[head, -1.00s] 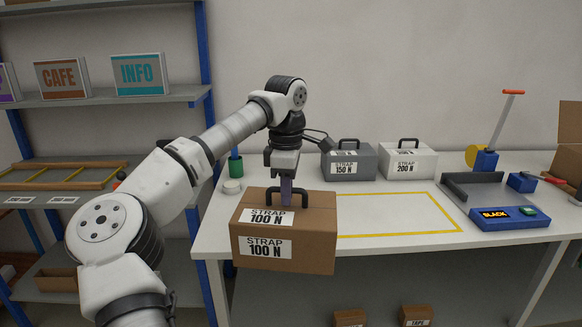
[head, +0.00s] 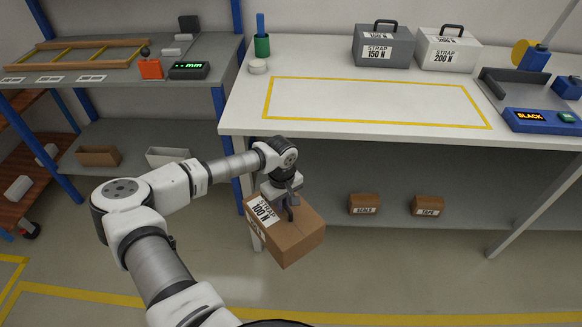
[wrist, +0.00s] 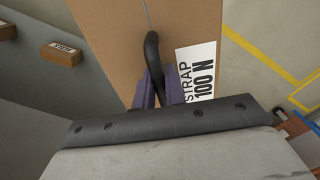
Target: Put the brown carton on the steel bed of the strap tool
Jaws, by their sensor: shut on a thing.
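The brown carton (head: 296,238) has a black handle and a white label reading STRAP 100 N. It hangs tilted in front of the white table, below the tabletop. My gripper (head: 285,202) is shut on its handle; the wrist view shows the purple fingers (wrist: 160,90) closed around the black handle (wrist: 153,60). The strap tool is at the right end of the table, with a grey steel bed (head: 512,88) and a blue front box (head: 541,120) whose display reads SLACK. The bed looks empty.
A grey case (head: 383,47) marked 150 N and a white case (head: 447,50) marked 200 N stand at the table's back. The yellow-outlined area (head: 370,100) is clear. Small boxes (head: 364,204) sit on the lower shelf. The table's front edge is near the carton.

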